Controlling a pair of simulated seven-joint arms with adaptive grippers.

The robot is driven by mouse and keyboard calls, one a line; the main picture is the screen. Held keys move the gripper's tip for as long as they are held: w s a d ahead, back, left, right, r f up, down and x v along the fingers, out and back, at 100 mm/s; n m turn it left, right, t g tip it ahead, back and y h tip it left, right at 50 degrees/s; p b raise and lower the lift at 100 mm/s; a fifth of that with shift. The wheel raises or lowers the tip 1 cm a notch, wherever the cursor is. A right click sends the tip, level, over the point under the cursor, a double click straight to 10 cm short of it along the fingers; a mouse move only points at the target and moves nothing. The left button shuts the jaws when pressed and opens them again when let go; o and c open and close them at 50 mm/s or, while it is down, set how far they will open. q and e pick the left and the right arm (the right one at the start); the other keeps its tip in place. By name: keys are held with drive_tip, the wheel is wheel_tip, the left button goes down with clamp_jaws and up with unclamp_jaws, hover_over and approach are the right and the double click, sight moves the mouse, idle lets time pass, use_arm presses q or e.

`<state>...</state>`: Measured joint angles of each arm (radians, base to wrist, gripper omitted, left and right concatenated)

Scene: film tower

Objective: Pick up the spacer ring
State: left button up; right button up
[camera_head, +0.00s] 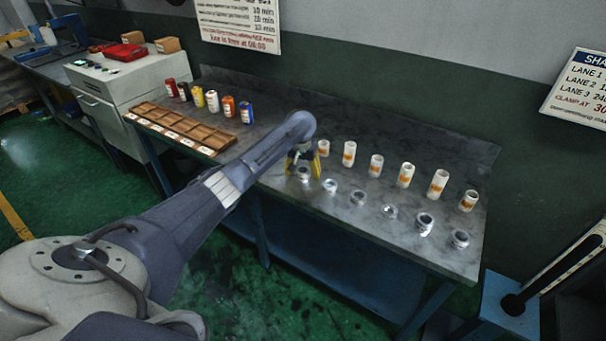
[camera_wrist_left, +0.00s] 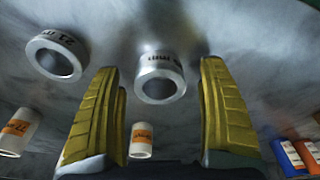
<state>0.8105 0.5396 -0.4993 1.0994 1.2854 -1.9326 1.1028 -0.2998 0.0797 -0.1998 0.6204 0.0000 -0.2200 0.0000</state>
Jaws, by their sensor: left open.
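Several silver spacer rings stand in a front row on the grey bench top. The leftmost spacer ring (camera_head: 303,173) is under my left gripper (camera_head: 306,163). In the left wrist view this ring (camera_wrist_left: 160,78) shows centred between the two yellow fingers of the left gripper (camera_wrist_left: 162,105), with dark lettering on its side. The fingers are apart and do not touch it. A neighbouring spacer ring (camera_head: 330,186) stands to its right; a second ring (camera_wrist_left: 55,58) shows at the left in the wrist view. My right gripper is not in view.
White cylinders with orange labels (camera_head: 376,165) stand in a row behind the rings. A wooden compartment tray (camera_head: 180,128) and several coloured canisters (camera_head: 212,101) occupy the left of the bench. The bench front edge (camera_head: 400,258) is clear.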

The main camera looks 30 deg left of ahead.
use_arm(q)
drive_tip(key=shift+f, duration=0.4)
drive_tip(key=shift+c, duration=0.4)
drive_tip(key=c, duration=1.4)
